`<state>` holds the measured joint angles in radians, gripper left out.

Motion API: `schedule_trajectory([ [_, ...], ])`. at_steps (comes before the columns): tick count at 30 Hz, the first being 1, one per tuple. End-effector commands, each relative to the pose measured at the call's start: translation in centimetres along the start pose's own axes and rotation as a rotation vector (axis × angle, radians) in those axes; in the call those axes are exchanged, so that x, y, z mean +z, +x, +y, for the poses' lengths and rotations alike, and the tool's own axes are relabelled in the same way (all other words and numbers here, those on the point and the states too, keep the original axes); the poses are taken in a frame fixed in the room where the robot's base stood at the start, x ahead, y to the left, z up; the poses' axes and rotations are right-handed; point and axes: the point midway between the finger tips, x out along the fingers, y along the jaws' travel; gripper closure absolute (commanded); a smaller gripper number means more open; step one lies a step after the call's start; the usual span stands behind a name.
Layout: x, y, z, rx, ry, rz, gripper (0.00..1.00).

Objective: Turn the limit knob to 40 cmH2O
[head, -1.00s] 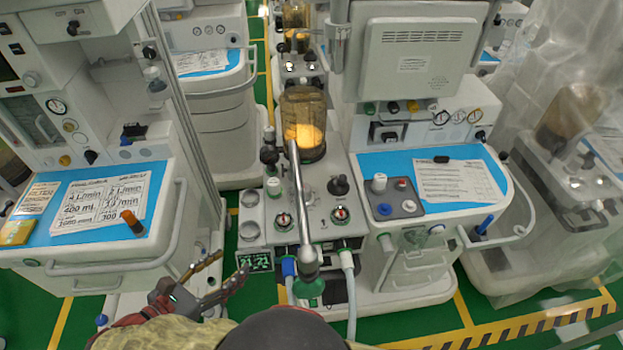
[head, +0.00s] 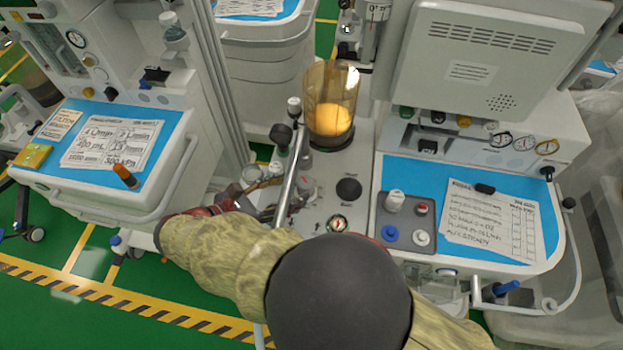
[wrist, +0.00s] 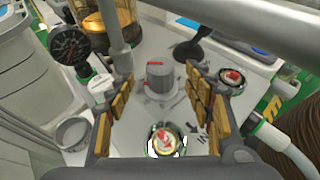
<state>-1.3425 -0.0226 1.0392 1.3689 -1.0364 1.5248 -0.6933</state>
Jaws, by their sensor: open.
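In the wrist view a grey ribbed knob (wrist: 160,80) with a small red mark on top stands on the light grey machine panel (wrist: 140,118). It appears to be the limit knob; its scale is too small to read. My gripper (wrist: 160,92) is open, with one tan-padded finger on each side of the knob and visible gaps between. In the head view my gripper (head: 266,180) is over the left part of the panel, partly hidden by my sleeve and the metal pipe.
A metal pipe (head: 290,172) crosses close beside my gripper. A round gauge (wrist: 68,43) and a black knob (head: 348,188) are nearby. A red-centred dial (wrist: 165,140) lies nearer the wrist camera.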

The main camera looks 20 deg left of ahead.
Motion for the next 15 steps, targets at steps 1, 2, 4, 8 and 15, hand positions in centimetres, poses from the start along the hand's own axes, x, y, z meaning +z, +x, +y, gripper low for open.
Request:
schedule_trajectory([
  [1,-0.2,1.0,-0.1,-0.003,0.001,0.0,0.48],
  [2,-0.3,1.5,-0.1,-0.004,0.001,0.0,0.48],
  [4,-0.3,2.6,-0.1,-0.003,0.001,0.001,0.48],
  [8,-0.2,4.4,-0.1,-0.003,0.003,0.0,0.48],
  [15,-0.1,5.9,0.0,-0.001,0.0,0.0,0.48],
])
